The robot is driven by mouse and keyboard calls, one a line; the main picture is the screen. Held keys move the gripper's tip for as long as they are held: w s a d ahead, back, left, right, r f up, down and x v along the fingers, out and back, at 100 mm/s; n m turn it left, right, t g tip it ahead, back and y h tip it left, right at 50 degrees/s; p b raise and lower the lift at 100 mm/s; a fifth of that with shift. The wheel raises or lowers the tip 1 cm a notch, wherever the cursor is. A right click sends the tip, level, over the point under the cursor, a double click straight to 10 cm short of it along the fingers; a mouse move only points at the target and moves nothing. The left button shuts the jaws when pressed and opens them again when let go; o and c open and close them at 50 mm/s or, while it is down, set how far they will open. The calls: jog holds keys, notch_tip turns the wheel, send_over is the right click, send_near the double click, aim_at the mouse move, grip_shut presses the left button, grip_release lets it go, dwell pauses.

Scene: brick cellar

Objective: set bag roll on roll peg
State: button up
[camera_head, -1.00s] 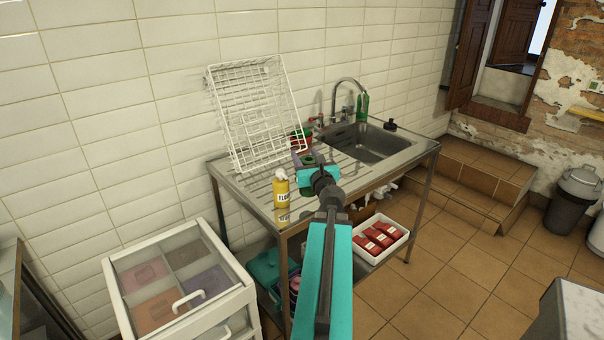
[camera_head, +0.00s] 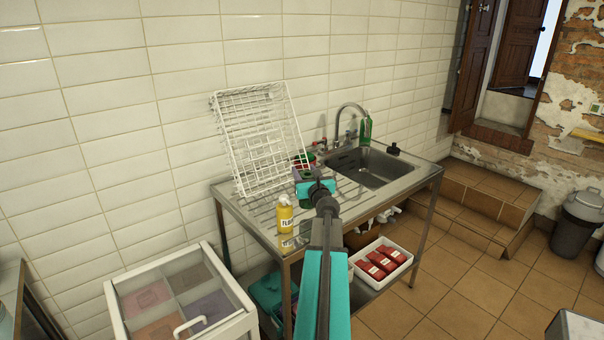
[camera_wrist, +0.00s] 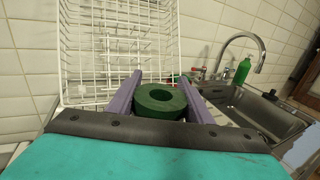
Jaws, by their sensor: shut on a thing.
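The bag roll is a short dark green ring (camera_wrist: 150,111) with a round hole. In the wrist view it sits between the two purple-grey fingers of my gripper (camera_wrist: 160,92), which is shut on it with the hole visible from the wrist side. In the head view my gripper (camera_head: 306,176) is over the steel sink unit's drainboard, in front of the white wire rack. There my own arm mostly hides the roll, with only a little green showing. I cannot make out the roll peg in either view.
A white wire rack (camera_head: 262,135) leans on the tiled wall; it also fills the wrist view's background (camera_wrist: 115,50). A yellow bottle (camera_head: 285,216) stands at the drainboard's front left. The sink basin (camera_head: 372,168), tap (camera_head: 340,118) and green bottle (camera_head: 366,130) are to the right.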

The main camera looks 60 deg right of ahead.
jog(key=shift+s+d+f+p+x, duration=0.15)
jog(key=shift+p+x, duration=0.1)
jog(key=shift+x, duration=1.2)
jog(key=shift+s+d+f+p+x, duration=0.1)
jog(key=shift+p+x, duration=0.1)
jog(key=shift+x, duration=1.25)
jog(key=shift+w+d+f, duration=0.15)
jog(key=shift+w+f, duration=0.05)
jog(key=shift+f, duration=0.7)
jog(key=shift+w+d+f, duration=0.15)
jog(key=shift+f, duration=0.95)
jog(key=o, duration=1.6)
jog(key=shift+o, duration=0.2)
jog(key=shift+r, duration=0.3)
jog(key=shift+b+v, duration=1.1)
jog(key=shift+v, duration=4.9)
